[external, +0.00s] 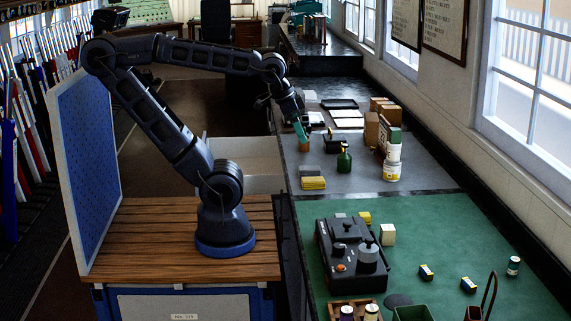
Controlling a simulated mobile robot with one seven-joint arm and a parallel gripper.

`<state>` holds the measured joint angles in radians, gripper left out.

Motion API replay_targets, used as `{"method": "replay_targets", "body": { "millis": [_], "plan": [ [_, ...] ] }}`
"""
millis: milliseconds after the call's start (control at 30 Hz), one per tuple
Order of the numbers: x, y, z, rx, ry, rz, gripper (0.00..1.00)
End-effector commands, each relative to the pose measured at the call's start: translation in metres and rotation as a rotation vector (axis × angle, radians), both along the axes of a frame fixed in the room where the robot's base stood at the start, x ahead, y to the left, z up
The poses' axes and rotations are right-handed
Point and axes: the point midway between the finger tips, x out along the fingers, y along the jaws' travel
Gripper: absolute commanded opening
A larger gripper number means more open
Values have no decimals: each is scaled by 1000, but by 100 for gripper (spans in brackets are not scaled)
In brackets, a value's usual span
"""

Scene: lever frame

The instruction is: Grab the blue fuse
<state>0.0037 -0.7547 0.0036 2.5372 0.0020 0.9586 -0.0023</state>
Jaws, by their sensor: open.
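I cannot pick out a blue fuse with certainty.
A dark green bottle (344,159), a yellow-and-white can (392,163) and cardboard boxes (371,130) stand on the grey bench. Yellow pads (313,183) lie at its left edge. A black device (352,257) fills the green mat's left. The mat's right side has free room.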

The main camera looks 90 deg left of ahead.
Motion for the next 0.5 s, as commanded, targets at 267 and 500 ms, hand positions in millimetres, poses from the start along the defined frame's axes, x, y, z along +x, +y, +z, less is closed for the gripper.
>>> {"method": "replay_targets", "body": {
  "millis": [267,500],
  "plan": [
    [0,0,0,0,0,0,45],
    [5,-1,2,6,3,-12,45]
  ]
}}
